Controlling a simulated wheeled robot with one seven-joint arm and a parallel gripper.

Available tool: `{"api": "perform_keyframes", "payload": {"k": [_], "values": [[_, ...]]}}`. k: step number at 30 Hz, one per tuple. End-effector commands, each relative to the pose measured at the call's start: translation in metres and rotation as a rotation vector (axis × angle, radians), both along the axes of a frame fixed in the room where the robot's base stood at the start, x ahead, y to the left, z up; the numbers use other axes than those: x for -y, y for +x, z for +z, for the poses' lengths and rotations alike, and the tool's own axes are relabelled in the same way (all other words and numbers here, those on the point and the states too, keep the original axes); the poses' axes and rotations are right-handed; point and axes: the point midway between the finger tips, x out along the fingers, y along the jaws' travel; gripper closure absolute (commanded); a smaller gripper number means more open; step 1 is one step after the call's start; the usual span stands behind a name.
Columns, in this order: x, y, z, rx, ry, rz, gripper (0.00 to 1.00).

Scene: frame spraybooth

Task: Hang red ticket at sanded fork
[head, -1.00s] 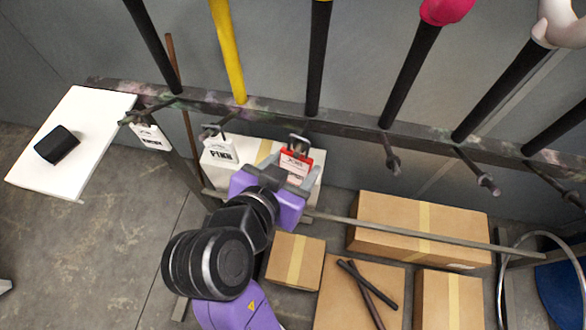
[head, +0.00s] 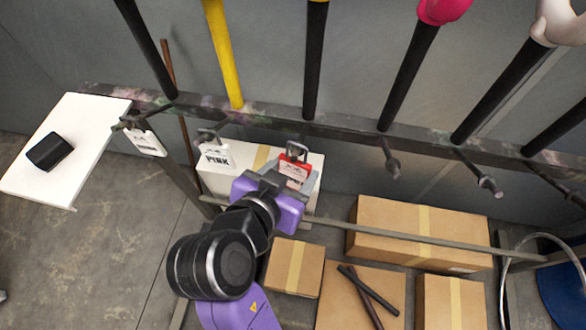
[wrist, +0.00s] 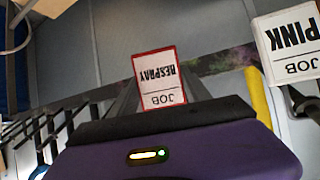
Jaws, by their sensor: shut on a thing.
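The red ticket (head: 295,170), a white card with a red edge and a hook on top, hangs in front of the rail at the third pole from the left. Several forks stand on the rail, including a yellow fork (head: 223,55) and a pink-topped fork (head: 412,70). None is clearly marked as sanded.
A white "PINK" ticket (head: 215,156) and another white ticket (head: 146,142) hang to the left. Bare pegs (head: 391,166) stick out to the right. Cardboard boxes (head: 420,232) lie below. A white board (head: 90,130) with a black block is at left.

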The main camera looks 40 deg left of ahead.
Motion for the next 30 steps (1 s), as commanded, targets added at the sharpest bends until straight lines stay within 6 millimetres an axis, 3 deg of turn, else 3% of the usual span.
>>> {"api": "perform_keyframes", "payload": {"k": [4, 5, 8, 20, 30], "values": [[0.0, 0.0, 0.0, 0.0, 0.0, 0.0, 0.97], [0.0, 0.0, 0.0, 0.0, 0.0, 0.0, 0.39], [0.0, 0.0, 0.0, 0.0, 0.0, 0.0, 0.19], [0.001, -0.005, 0.003, 0.002, 0.001, 0.001, 0.19], [0.013, -0.047, 0.031, 0.001, 0.003, 0.002, 0.19]]}}
